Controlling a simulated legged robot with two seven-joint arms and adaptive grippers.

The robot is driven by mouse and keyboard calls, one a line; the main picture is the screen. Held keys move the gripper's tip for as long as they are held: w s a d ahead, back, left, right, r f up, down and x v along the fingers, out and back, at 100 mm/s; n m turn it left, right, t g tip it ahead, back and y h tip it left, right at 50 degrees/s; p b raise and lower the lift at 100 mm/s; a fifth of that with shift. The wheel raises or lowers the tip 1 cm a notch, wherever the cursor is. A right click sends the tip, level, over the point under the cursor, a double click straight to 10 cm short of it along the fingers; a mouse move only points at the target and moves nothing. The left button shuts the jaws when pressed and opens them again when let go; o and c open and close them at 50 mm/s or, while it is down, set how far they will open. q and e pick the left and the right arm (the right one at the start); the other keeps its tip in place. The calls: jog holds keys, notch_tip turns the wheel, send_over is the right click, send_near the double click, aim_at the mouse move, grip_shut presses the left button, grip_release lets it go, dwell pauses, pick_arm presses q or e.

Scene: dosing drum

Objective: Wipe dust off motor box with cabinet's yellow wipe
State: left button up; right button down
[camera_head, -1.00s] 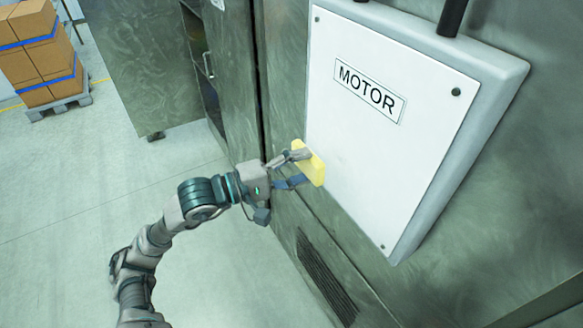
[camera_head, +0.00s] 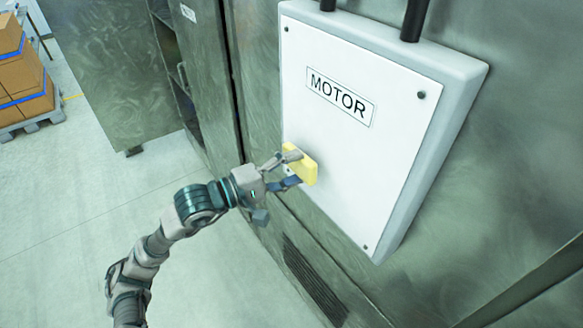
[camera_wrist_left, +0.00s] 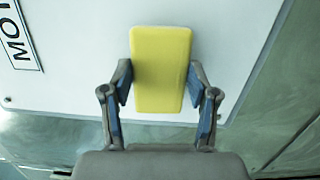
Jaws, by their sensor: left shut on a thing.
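The motor box (camera_head: 365,150) is a white panel with a grey rim and a MOTOR label, fixed to the green metal wall. Its white face also fills much of the left wrist view (camera_wrist_left: 230,60). My left gripper (camera_head: 293,171) is shut on the yellow wipe (camera_head: 305,168), a block held at the panel's lower left part. In the left wrist view the wipe (camera_wrist_left: 160,70) stands between the two fingers (camera_wrist_left: 160,100), in front of the white face. I cannot tell whether it touches the face. No dust is clearly visible. My right gripper is not in view.
A cabinet with an open door (camera_head: 105,70) stands at the left. Boxes on a pallet (camera_head: 30,121) stand at the far left. A vent grille (camera_head: 314,280) is low on the wall. Dark pipes (camera_head: 415,20) enter the box's top. The floor at lower left is clear.

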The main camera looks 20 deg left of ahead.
aim_at(308, 177)
pick_arm(q)
jog(key=shift+x, duration=0.95)
jog(key=shift+s+d, duration=0.55)
jog(key=shift+d, duration=0.2)
jog(key=shift+s+d, duration=0.55)
jog(key=shift+d, duration=0.25)
jog(key=shift+b, duration=0.3)
jog(key=shift+w+a+f+b, duration=0.15)
jog(key=shift+w+a+b, duration=0.5)
jog(key=shift+a, duration=0.25)
jog(key=shift+w+a+b, duration=0.3)
jog(key=shift+w+a, duration=0.3)
jog(key=shift+a, duration=0.2)
